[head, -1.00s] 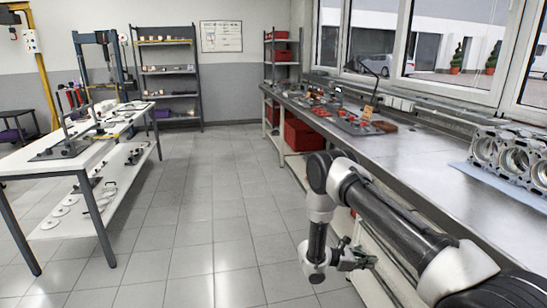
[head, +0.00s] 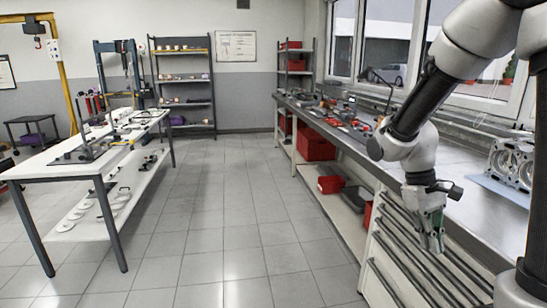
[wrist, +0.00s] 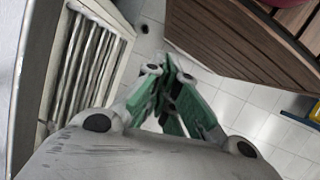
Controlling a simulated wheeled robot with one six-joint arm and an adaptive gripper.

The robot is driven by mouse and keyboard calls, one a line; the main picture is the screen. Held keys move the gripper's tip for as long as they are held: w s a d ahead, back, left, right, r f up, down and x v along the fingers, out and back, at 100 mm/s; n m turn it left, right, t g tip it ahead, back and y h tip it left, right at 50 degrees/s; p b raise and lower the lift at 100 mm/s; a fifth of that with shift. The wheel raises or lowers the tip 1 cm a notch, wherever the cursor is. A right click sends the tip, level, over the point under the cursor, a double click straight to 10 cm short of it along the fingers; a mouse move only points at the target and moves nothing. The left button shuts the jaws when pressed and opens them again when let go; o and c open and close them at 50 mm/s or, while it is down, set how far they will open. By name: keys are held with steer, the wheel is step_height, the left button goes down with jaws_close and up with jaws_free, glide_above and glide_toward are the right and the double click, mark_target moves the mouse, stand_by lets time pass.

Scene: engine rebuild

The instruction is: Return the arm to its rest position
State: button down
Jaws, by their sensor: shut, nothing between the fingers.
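My gripper (head: 432,240) hangs below my folded grey and black arm at the right of the head view, pointing down in front of the workbench drawers. Its green-padded fingers also show in the wrist view (wrist: 180,92). They are brought together with nothing between them. The arm is bent, with its elbow high at the upper right of the head view.
The long steel workbench (head: 455,160) runs along the right wall, with an engine block (head: 510,165) on it and drawers (head: 420,262) below. A white table (head: 85,160) stands left. The tiled floor (head: 215,215) between is clear. A brown slatted cabinet (wrist: 245,35) shows in the wrist view.

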steer(key=s+r+m+t+y, duration=0.2)
steer(key=s+r+t, duration=0.6)
steer(key=r, duration=0.6)
steer(key=shift+s+m+y, duration=0.3)
steer(key=shift+s+m, duration=0.3)
steer(key=shift+s, duration=0.35)
steer(key=shift+r, duration=0.1)
